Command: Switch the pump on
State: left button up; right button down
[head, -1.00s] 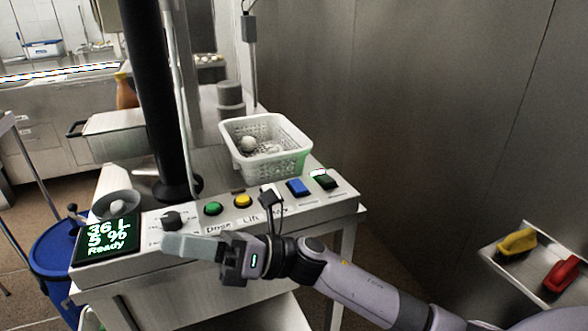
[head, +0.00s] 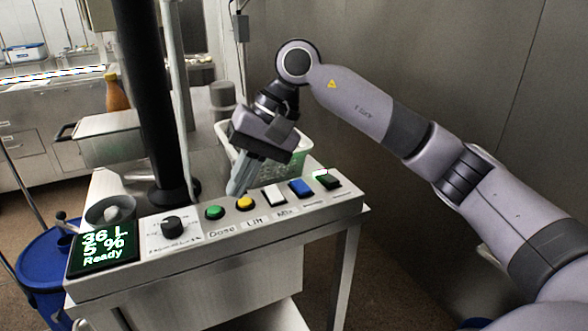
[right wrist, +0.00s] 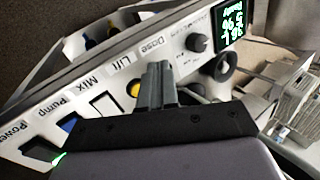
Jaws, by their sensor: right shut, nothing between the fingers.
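The control panel (head: 180,262) has a row of buttons along its top. The blue button (head: 300,188) is labelled Pump in the right wrist view (right wrist: 70,124). Right of it in the head view is the dark power button (head: 326,181), with a lit green-white edge. Left of it are the white Mix button (head: 273,196), the yellow Lift button (head: 244,203) and the green Dose button (head: 214,212). The display (head: 104,247) reads 36 L, 5 % and Ready. My right gripper (head: 234,191) is shut and empty, pointing down by the yellow button, left of the blue one. My left gripper is out of view.
A dark knob (head: 172,226) sits left of the buttons. A white perforated basket (head: 303,157) stands behind the panel, partly hidden by my right gripper. A black column (head: 148,100) rises behind the panel. A blue bin (head: 40,262) stands at the left.

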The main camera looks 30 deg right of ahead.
aim_at(297, 181)
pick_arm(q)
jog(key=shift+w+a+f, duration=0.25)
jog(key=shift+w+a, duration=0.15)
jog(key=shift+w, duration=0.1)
pick_arm(e)
jog(key=w+d+r+n+t+h, duration=0.1)
jog(key=d+r+t+h, duration=0.1)
jog(key=d+r+h, duration=0.4)
jog(key=d+r, duration=0.3)
jog(key=d, duration=0.4)
jog(key=shift+w+n, duration=0.15)
jog(key=shift+n, duration=0.25)
jog(key=shift+d+r, duration=0.1)
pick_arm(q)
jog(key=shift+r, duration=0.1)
pick_arm(e)
jog(key=x, duration=1.4)
jog(key=shift+s+d, duration=0.15)
jog(key=shift+s, duration=0.25)
